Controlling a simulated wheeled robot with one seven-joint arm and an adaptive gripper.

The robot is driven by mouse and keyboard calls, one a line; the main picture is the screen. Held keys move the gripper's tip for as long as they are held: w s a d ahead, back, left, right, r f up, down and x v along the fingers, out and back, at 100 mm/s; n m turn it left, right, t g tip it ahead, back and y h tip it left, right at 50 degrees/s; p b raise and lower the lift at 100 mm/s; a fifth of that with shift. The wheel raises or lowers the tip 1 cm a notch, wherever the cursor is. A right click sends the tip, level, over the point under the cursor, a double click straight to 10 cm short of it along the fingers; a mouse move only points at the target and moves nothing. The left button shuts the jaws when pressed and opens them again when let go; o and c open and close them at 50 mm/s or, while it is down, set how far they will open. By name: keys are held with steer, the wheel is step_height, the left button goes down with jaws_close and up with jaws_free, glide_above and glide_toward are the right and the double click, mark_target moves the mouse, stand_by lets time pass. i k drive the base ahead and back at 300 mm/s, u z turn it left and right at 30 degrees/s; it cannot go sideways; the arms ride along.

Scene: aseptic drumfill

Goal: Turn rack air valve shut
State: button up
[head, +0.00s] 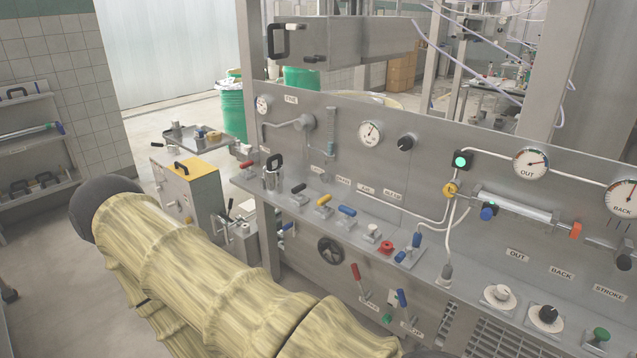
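A grey metal rack panel (330,160) fills the middle and right, with a ledge of valves and handles along its front. On the ledge are levers with black (298,189), yellow (324,200) and blue (347,211) handles. A red knob (387,246) and a blue-handled fitting (417,241) stand farther right. Below the ledge are a red lever (355,271) and another blue lever (402,298). The small labels are mostly unreadable, so I cannot tell which is the rack air valve. My yellow-sleeved arm crosses the lower left; my gripper is out of view.
Pressure gauges (370,133) and a lit green lamp (461,161) are on the panel. A black handwheel (330,251) is on the lower front. A grey and yellow cabinet (190,190) stands left of the rack, with green drums (231,110) behind. Open floor shows at left.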

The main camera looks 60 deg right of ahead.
mark_target(348, 212)
steer(key=z, duration=0.5)
steer(key=i, duration=0.95)
steer(key=z, duration=0.9)
